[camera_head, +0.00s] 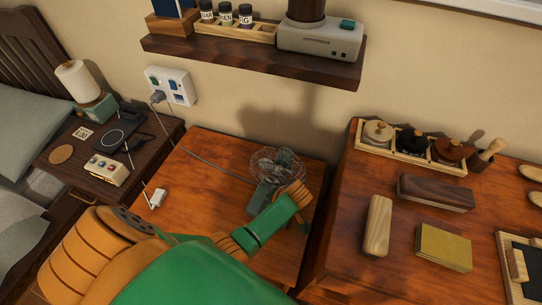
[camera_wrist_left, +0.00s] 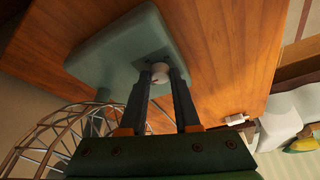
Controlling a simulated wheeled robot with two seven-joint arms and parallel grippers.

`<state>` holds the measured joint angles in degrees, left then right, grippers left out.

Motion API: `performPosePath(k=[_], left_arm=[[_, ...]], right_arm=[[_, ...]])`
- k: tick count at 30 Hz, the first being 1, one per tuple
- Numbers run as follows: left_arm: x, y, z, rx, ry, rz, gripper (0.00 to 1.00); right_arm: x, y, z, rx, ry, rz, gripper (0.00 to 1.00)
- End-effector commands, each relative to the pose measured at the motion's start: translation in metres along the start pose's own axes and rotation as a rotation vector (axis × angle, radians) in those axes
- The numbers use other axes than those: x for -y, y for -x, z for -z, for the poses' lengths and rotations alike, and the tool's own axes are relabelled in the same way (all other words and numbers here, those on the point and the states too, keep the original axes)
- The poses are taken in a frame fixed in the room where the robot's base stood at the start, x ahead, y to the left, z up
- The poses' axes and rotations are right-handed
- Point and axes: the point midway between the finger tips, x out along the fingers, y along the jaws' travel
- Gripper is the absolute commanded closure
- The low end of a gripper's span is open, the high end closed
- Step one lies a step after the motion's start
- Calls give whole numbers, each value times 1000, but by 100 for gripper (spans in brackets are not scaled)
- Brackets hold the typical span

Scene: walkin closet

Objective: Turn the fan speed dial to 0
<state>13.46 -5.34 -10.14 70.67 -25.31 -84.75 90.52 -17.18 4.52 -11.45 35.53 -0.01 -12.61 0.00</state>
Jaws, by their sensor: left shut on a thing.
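A small fan with a wire cage (camera_head: 277,166) stands on the low wooden table in the middle of the head view. Its grey-green base (camera_wrist_left: 115,52) fills the upper left of the left wrist view, and its cage (camera_wrist_left: 62,130) shows at the lower left. A small pale round dial (camera_wrist_left: 160,68) sits on a dark patch of the base. My left gripper (camera_wrist_left: 160,80) has its two dark fingers on either side of the dial, shut on it. In the head view my left arm reaches over the table and mostly hides the base and the fingers. My right gripper is out of view.
A wooden cabinet (camera_head: 345,235) with blocks and a jar tray stands close on the right. A wall shelf (camera_head: 210,55) hangs above. A cable runs from the wall outlet (camera_head: 171,85) to the fan. A nightstand (camera_head: 60,155) stands left.

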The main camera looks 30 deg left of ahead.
Motion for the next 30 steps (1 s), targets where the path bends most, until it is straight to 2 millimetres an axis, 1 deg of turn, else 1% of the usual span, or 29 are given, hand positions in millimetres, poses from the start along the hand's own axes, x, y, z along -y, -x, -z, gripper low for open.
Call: performPosePath(k=[17,18,19,27,29,30], left_arm=[[-1,0,1,-3,27,9,100],[-1,0,1,-3,27,9,59],[-1,0,1,-3,27,9,57],[-1,1,1,-1,25,9,57],[-1,5,2,-1,25,9,57],[-1,10,2,-1,25,9,57]], right_arm=[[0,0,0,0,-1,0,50],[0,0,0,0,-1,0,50],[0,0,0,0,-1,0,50],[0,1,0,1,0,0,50],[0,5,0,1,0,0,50],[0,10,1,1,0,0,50]])
